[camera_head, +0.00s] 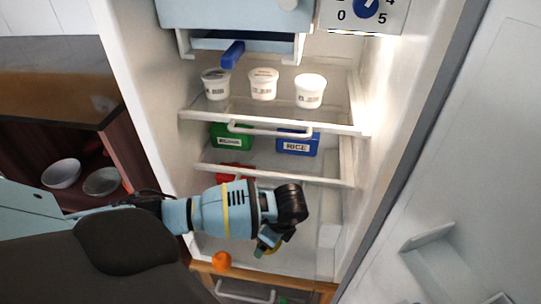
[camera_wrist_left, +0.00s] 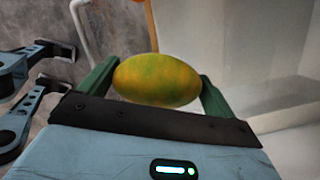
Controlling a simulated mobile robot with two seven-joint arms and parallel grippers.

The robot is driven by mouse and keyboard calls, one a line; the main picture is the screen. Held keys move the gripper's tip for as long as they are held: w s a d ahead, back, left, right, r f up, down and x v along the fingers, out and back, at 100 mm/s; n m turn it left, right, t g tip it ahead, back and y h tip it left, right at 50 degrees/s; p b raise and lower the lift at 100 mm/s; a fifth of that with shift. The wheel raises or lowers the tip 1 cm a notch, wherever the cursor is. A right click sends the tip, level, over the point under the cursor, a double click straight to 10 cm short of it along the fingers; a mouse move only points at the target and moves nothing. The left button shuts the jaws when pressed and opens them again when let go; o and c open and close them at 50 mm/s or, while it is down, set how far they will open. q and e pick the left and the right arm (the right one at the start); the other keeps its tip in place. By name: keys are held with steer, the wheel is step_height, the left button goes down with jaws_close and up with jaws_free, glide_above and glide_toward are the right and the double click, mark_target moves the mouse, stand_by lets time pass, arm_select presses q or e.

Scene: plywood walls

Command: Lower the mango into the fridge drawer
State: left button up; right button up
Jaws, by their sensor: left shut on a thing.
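The mango (camera_wrist_left: 157,80) is yellow-green and sits between the green fingers of my left gripper (camera_wrist_left: 158,84) in the left wrist view. My left gripper is shut on it. The inside of that drawer is largely hidden or out of frame.
White tubs (camera_head: 263,84) stand on the upper fridge shelf. A green box (camera_head: 231,136), a blue box labelled RICE (camera_head: 296,143) and a red item (camera_head: 232,170) are lower down. An orange ball-like thing (camera_head: 221,261) is left of my gripper. The fridge door (camera_head: 455,200) stands open at the right.

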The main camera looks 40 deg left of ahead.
arm_select(q)
steer(key=shift+f+b, duration=0.4)
steer(key=shift+f, duration=0.45)
steer(key=shift+f+b, duration=0.4)
steer(key=shift+f, duration=0.3)
step_height(320, 180, down, 9)
steer(key=b, duration=0.5)
steer(key=shift+f, duration=0.15)
arm_select(e)
step_height(320, 180, down, 7)
steer(key=s+d, duration=0.1)
steer(key=shift+r+g, duration=0.2)
steer(key=shift+g, duration=0.1)
steer(key=shift+d, duration=0.1)
arm_select(q)
steer(key=shift+f+b, duration=1.65)
steer(key=shift+f, duration=1.15)
arm_select(e)
steer(key=shift+s+f, duration=0.25)
steer(key=shift+f, duration=0.6)
steer(key=shift+s+f, duration=0.2)
steer(key=shift+f, duration=0.6)
